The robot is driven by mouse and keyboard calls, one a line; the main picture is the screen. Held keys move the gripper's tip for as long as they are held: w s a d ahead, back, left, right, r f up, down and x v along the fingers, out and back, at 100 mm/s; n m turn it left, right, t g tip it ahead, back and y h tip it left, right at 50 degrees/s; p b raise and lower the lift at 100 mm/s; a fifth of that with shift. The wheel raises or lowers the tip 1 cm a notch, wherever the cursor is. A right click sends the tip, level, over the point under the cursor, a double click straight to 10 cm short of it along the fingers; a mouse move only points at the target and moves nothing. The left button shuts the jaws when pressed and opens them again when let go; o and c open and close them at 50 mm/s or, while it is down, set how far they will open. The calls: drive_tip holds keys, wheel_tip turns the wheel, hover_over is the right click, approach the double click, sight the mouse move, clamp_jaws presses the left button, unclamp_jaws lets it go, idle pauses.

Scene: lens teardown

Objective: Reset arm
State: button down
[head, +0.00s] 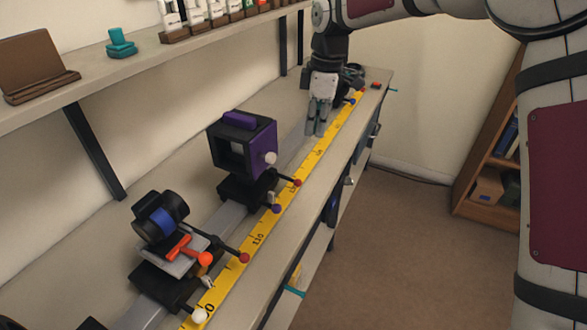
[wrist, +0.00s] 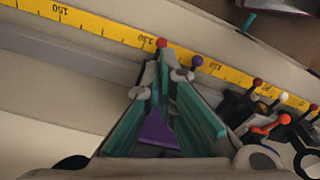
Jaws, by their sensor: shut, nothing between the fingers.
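My gripper (head: 318,118) hangs from my arm over the far part of the bench, pointing down beside the yellow ruler (head: 256,240). In the wrist view, the teal-padded fingers of my gripper (wrist: 163,72) come together at the tips and hold nothing. In the head view, a black and purple square holder (head: 262,145) stands on the rail, nearer than my gripper and apart from it. A black cylindrical lens mount with a blue band (head: 160,217) stands on a carriage closer to the camera, with an orange-red lever (head: 180,246) beside it.
A shelf (head: 130,60) along the wall carries a brown stand (head: 35,75), a teal piece (head: 121,43) and several small bottles. Coloured knobs stick out over the ruler. A bookcase (head: 490,180) stands at the right. The floor (head: 400,250) between is clear.

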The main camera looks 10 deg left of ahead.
drive_tip(key=s+d+r+m+t+h+p, duration=0.1)
drive_tip(key=s+d+r+m, duration=0.5)
drive_tip(key=s, duration=0.4)
drive_tip(key=s+d+r+m+t+h+p, duration=0.1)
drive_tip(key=s+d+r+m, duration=0.2)
drive_tip(key=s+d+r, duration=0.55)
drive_tip(key=s+d+f+m+t+p, duration=0.1)
drive_tip(key=s+d+m, duration=0.2)
drive_tip(key=s, duration=0.6)
drive_tip(key=s+d+f+m+t, duration=0.1)
drive_tip(key=s+d+m, duration=0.2)
drive_tip(key=s+m, duration=0.3)
drive_tip(key=s, duration=0.4)
drive_tip(key=shift+s+d+f+y+p, duration=0.25)
drive_tip(key=shift+d+f+y+p, duration=0.1)
drive_tip(key=shift+d+f+y, duration=0.05)
